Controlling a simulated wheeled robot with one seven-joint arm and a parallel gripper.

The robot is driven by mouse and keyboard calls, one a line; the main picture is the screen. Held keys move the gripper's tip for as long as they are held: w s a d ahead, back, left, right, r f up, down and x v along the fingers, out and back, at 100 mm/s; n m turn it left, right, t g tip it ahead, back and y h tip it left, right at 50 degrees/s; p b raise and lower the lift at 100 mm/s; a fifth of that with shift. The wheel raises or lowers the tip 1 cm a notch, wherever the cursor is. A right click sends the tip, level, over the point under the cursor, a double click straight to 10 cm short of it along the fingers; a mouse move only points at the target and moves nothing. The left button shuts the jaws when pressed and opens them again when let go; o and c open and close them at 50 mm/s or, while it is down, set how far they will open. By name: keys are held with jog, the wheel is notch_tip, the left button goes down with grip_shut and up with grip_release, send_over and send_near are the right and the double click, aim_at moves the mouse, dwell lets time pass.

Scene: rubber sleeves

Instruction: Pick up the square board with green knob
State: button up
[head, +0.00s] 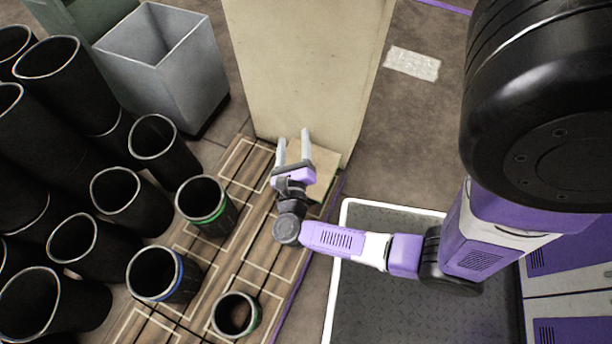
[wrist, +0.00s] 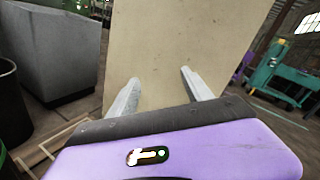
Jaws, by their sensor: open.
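My gripper (head: 293,136) is open and empty, its two pale fingers spread apart and pointing at the lower part of a tall tan panel. In the wrist view my gripper (wrist: 159,76) faces this panel, which fills the space between and above the fingers. A small light-brown flat board (head: 325,172) lies at the foot of the panel, partly hidden by my gripper. I cannot tell if it is the square board; no green knob shows in either view.
The tall tan panel (head: 305,60) stands upright in front of my gripper. Several black sleeves, some with green or blue bands (head: 207,202), stand at left on and beside a slatted wooden platform (head: 232,250). A grey bin (head: 180,75) stands behind them.

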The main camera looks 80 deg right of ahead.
aim_at(327, 162)
jog(key=f+m+g+y+b, duration=0.1)
jog(key=f+m+g+b, duration=0.1)
jog(key=f+m+g, duration=0.1)
jog(key=d+f+m+g+y+b, duration=0.1)
jog(key=f+m+g+b, duration=0.1)
jog(key=f+m, duration=0.3)
jog(key=f+m+g+y+b, duration=0.2)
jog(key=f+m+g, duration=0.2)
jog(key=f, duration=0.5)
jog(key=shift+s+d+m, duration=0.3)
jog(key=shift+s, duration=0.1)
jog(key=shift+s+f+m+g+b, duration=0.1)
jog(key=shift+f+m+g+b, duration=0.2)
jog(key=shift+b, duration=0.1)
jog(key=x, duration=0.2)
jog(key=b+x, duration=0.1)
jog(key=x, duration=0.1)
jog(key=b+x, duration=0.1)
jog(key=x, duration=0.1)
jog(key=shift+d+f, duration=0.3)
jog(key=shift+f, duration=0.05)
jog(key=shift+s+d, duration=0.1)
jog(key=shift+d, duration=0.25)
grip_shut()
